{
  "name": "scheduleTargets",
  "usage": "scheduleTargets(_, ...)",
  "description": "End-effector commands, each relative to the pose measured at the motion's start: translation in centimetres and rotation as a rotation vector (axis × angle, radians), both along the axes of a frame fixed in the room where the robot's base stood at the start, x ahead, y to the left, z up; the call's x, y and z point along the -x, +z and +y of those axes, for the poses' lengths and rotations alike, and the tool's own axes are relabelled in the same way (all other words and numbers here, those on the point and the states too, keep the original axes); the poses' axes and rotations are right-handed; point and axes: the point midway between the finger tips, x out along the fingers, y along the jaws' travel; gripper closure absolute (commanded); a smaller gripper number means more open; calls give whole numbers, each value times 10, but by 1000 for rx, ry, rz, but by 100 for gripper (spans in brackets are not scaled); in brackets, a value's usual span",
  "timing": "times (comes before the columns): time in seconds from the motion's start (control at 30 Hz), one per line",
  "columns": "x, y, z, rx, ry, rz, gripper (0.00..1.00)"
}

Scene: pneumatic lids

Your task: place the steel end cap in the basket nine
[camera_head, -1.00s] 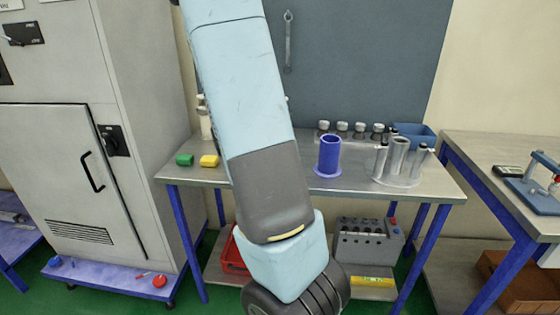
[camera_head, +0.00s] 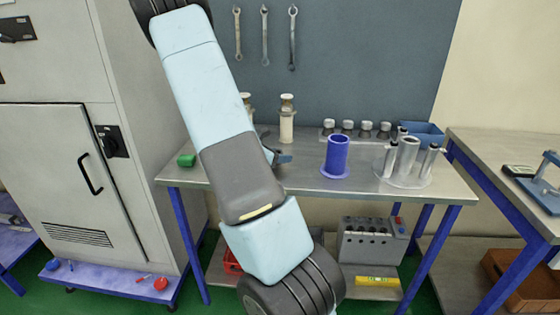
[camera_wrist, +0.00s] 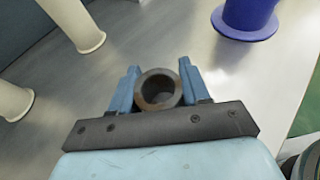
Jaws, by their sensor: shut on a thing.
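A dark, hollow, ring-shaped steel part (camera_wrist: 158,89), which looks like the end cap, sits between the blue fingers of my gripper (camera_wrist: 157,88) in the wrist view. The fingers are shut on its two sides, and its round opening faces the camera. In the head view my gripper (camera_head: 283,158) shows only partly beside the arm, over the middle of the workbench; the part in it cannot be made out. No basket carries a readable nine. A blue bin (camera_head: 425,131) stands at the bench's back right, and a red basket (camera_head: 232,262) is partly hidden on the lower shelf.
A blue flanged cylinder (camera_head: 336,156) stands right of my gripper on the workbench (camera_head: 320,192). Cream posts (camera_head: 287,120) stand behind it. The bench's front middle is bare.

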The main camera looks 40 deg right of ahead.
Motion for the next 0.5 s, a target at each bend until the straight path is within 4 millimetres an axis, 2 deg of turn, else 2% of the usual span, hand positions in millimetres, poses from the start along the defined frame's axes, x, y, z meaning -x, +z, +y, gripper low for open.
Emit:
scheduleTargets(0.17, 3, -16, -4, 1, -9, 0, 100)
scheduleTargets(0.5, 4, -18, -5, 1, -10, -1, 100)
